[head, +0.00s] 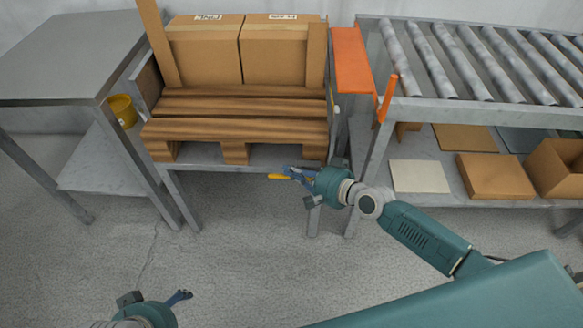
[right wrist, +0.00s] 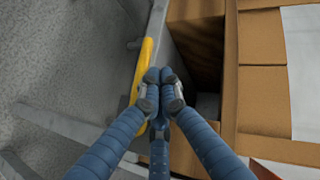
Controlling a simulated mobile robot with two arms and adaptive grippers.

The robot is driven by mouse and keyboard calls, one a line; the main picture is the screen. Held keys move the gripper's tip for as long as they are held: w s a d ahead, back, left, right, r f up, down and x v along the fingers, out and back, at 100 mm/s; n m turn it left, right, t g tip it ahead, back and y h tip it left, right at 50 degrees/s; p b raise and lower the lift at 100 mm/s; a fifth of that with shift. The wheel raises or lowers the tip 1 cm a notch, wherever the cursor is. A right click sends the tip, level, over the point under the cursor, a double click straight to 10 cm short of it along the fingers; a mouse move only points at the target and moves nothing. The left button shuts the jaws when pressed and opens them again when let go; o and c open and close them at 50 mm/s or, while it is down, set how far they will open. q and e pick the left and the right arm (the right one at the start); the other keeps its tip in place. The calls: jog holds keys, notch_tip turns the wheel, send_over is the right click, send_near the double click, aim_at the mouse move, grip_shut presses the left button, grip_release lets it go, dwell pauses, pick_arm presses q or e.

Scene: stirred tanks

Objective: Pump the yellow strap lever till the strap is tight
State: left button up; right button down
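The yellow strap lever (head: 278,177) shows in the head view at the front edge of the metal stand, below the wooden pallet. In the right wrist view the lever (right wrist: 145,72) is a long yellow bar beside a grey metal edge. My right gripper (head: 297,176) is at the lever. In the right wrist view its blue fingers (right wrist: 160,88) are together at the tips, with the lever just left of and partly behind them. Whether they touch it is unclear. I cannot make out the strap. My left gripper (head: 180,298) is low at the left, mostly out of view.
The pallet (head: 235,130) carries cardboard boxes (head: 285,50). An orange plate (head: 352,60) and an orange post (head: 387,98) stand between it and the roller conveyor (head: 480,60). A grey table (head: 65,55) is at the left, with a yellow bucket (head: 123,110). The floor in front is clear.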

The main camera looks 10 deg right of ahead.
aim_at(299, 166)
pick_arm(q)
jog(key=shift+f+b, duration=0.25)
jog(key=shift+b, duration=0.05)
pick_arm(e)
jog(key=shift+a+f, duration=0.3)
jog(key=shift+f, duration=0.55)
pick_arm(q)
jog(key=shift+r, duration=0.1)
pick_arm(e)
jog(key=shift+r, duration=0.1)
jog(key=shift+s+d+r+p, duration=0.1)
jog(key=shift+d+r+p, duration=0.25)
jog(key=shift+r, duration=0.15)
jog(key=shift+s+d+r+p, duration=0.1)
jog(key=shift+d+r+p, duration=0.1)
jog(key=shift+r+p, duration=0.25)
jog(key=shift+d+r, duration=0.35)
jog(key=shift+r, duration=0.3)
jog(key=shift+d+r+p, duration=0.3)
jog(key=shift+r+p, duration=0.05)
jog(key=shift+p, duration=0.05)
jog(key=shift+s+r, duration=0.1)
jog(key=shift+s+d+r+p, duration=0.1)
jog(key=shift+d+r+p, duration=0.2)
jog(key=shift+r, duration=0.4)
pick_arm(q)
jog(key=x, duration=0.6)
jog(key=shift+d, duration=0.2)
